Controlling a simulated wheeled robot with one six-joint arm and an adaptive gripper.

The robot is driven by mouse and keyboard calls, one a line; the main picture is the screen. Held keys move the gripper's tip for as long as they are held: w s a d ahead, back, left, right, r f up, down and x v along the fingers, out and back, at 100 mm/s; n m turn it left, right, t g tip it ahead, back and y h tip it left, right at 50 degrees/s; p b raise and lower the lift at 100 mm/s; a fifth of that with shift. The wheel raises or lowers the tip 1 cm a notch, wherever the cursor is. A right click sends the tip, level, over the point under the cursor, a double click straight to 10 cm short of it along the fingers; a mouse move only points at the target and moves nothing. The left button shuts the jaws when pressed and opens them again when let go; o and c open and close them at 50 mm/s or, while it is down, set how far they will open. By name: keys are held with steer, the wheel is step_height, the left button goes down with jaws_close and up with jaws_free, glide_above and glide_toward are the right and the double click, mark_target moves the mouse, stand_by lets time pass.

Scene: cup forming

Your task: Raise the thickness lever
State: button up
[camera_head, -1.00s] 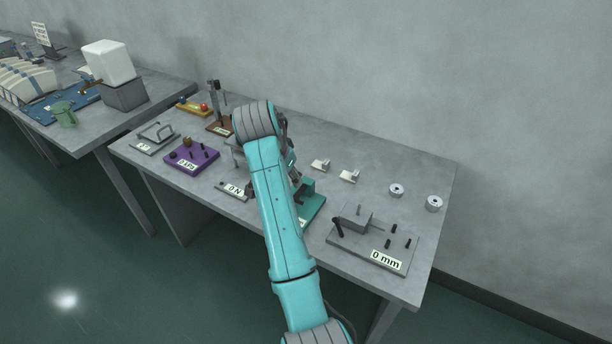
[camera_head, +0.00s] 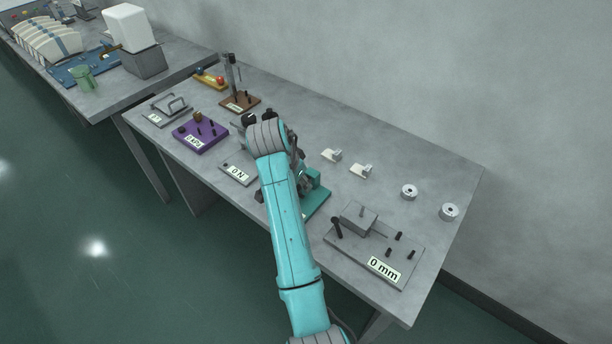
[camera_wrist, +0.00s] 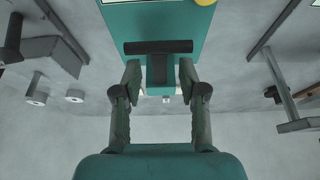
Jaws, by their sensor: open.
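A grey plate marked "0 mm" (camera_head: 372,250) lies at the table's right front, with a grey block and several black pegs. A black-topped lever (camera_head: 337,226) stands at its left side; I take it for the thickness lever from the label. In the wrist view a similar black lever (camera_wrist: 12,35) shows at the far left. My gripper (camera_wrist: 160,76) is open at a teal device (camera_wrist: 155,20). The device's black crossbar handle (camera_wrist: 158,47) lies just beyond the fingertips, and its narrow stem is between them.
A purple plate (camera_head: 201,134), brown stand (camera_head: 240,102) and a plate reading "ON" (camera_head: 239,173) lie left of my arm. Bare table (camera_head: 300,130) shows toward the wall.

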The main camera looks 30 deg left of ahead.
jaws_close()
